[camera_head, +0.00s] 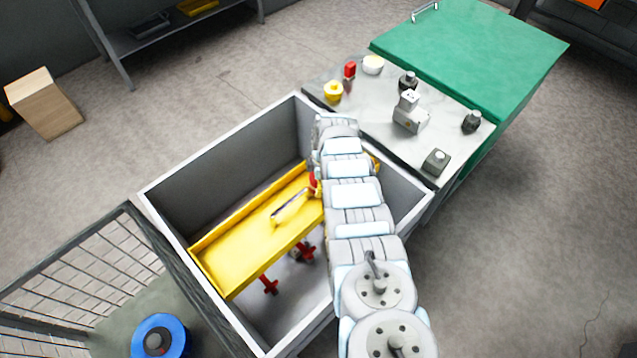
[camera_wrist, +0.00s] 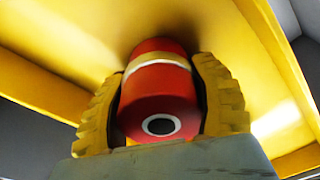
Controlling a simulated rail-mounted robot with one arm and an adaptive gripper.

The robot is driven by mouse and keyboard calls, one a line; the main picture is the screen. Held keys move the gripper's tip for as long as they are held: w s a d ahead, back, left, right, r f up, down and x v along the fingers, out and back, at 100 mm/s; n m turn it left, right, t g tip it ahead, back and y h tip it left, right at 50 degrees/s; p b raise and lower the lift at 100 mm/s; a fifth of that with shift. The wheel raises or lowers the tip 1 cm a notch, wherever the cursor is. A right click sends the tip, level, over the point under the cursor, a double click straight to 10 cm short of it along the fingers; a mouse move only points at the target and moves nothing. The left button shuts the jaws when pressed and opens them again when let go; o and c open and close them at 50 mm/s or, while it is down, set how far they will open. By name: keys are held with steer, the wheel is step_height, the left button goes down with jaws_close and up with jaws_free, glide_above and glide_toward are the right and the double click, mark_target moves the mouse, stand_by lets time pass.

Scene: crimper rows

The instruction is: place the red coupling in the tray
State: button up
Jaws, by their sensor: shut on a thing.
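The red coupling (camera_wrist: 158,92) is a short red cylinder with a pale band and a dark hole in its near end face. My gripper (camera_wrist: 160,80) is shut on it, with a ribbed yellow finger on each side. The yellow tray (camera_wrist: 60,32) fills the background beyond the coupling; I cannot tell whether they touch. In the head view the long yellow tray (camera_head: 238,246) is inside a grey bin. My arm reaches over the bin's right part and hides most of the gripper; a little red (camera_head: 313,183) shows beside the arm at the tray's right end.
The grey bin (camera_head: 168,187) has high walls around the tray. Red pieces (camera_head: 270,285) show below the tray, and a long pale item (camera_head: 291,206) lies over it. A grey table (camera_head: 455,150) behind holds several small parts. A mesh cage (camera_head: 85,262) stands at left.

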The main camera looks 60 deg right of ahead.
steer(key=o, duration=1.3)
steer(key=shift+c, duration=0.2)
steer(key=shift+s+d+r+p, duration=0.15)
steer(key=shift+r+p, duration=1.35)
steer(key=shift+r, duration=0.3)
steer(key=shift+s+d+r, duration=0.1)
steer(key=shift+r, duration=1.3)
steer(key=shift+s+d+r, duration=0.1)
steer(key=shift+d+r, duration=0.05)
steer(key=shift+r, duration=1.3)
steer(key=shift+s+d+r, duration=0.1)
steer(key=shift+r, duration=1.3)
